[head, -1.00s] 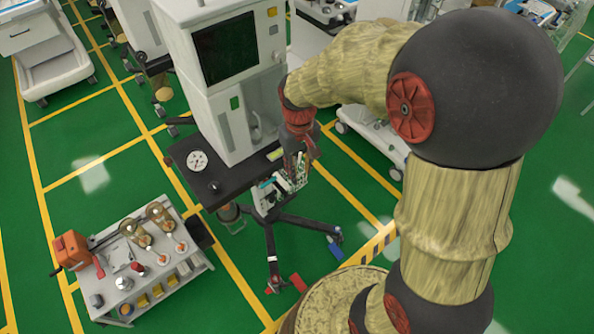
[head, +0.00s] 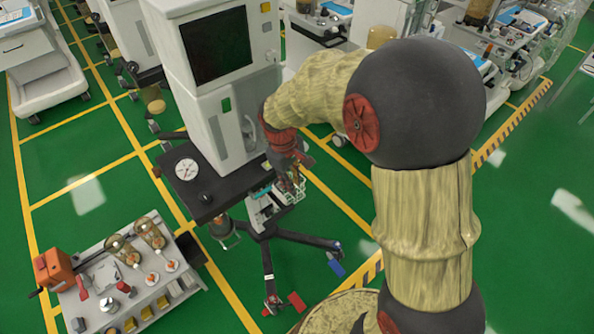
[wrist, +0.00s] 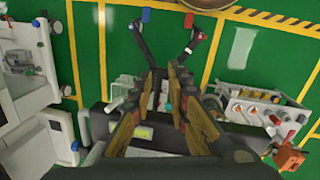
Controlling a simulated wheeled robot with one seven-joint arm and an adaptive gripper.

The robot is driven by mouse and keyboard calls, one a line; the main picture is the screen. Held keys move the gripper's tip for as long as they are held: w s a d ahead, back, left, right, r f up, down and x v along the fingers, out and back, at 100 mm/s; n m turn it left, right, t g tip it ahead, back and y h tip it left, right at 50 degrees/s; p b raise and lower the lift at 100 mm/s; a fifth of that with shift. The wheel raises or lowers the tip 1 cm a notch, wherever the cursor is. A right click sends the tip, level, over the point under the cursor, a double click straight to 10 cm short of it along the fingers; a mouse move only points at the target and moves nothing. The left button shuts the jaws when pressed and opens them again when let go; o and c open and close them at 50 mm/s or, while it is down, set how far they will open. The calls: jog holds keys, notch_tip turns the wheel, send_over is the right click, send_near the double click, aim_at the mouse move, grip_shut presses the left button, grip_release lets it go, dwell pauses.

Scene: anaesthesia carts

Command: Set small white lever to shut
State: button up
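The anaesthesia cart (head: 222,95) stands upright in the head view, with a dark screen and a black work shelf (head: 222,197). My gripper (head: 292,184) is at the right end of this shelf, beside a small wire basket and white box (head: 268,208). In the wrist view, my gripper (wrist: 161,72) points past the shelf's dark edge toward the cart's legs. Its two fingers are apart, with nothing seen between them. I cannot make out the small white lever in either view; the arm and fingers cover part of that side.
A low grey trolley (head: 135,295) with bottles and an orange box (head: 54,271) stands at the front left. The cart's black legs (head: 305,236) spread over the floor with red and blue pedals. Other carts stand behind. Green floor is clear at right.

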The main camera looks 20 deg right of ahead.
jog(key=w+d+n+t+h+b, duration=0.2)
jog(key=w+d+n+t, duration=0.15)
jog(key=w+n, duration=1.1)
jog(key=shift+s+d+f+n+g+b, duration=0.1)
jog(key=shift+s+d+f+n+b, duration=0.3)
jog(key=shift+f, duration=0.9)
jog(key=shift+s+d+f+n+g+b, duration=0.15)
jog(key=shift+d+f+n+b, duration=0.55)
jog(key=shift+f, duration=0.6)
jog(key=shift+s+d+f+n+g+b, duration=0.1)
jog(key=shift+s+d+f+n+b, duration=0.25)
jog(key=shift+f+n+b, duration=0.65)
jog(key=shift+f+m+p, duration=0.25)
jog(key=shift+p, duration=0.15)
jog(key=shift+c, duration=1.3)
grip_shut()
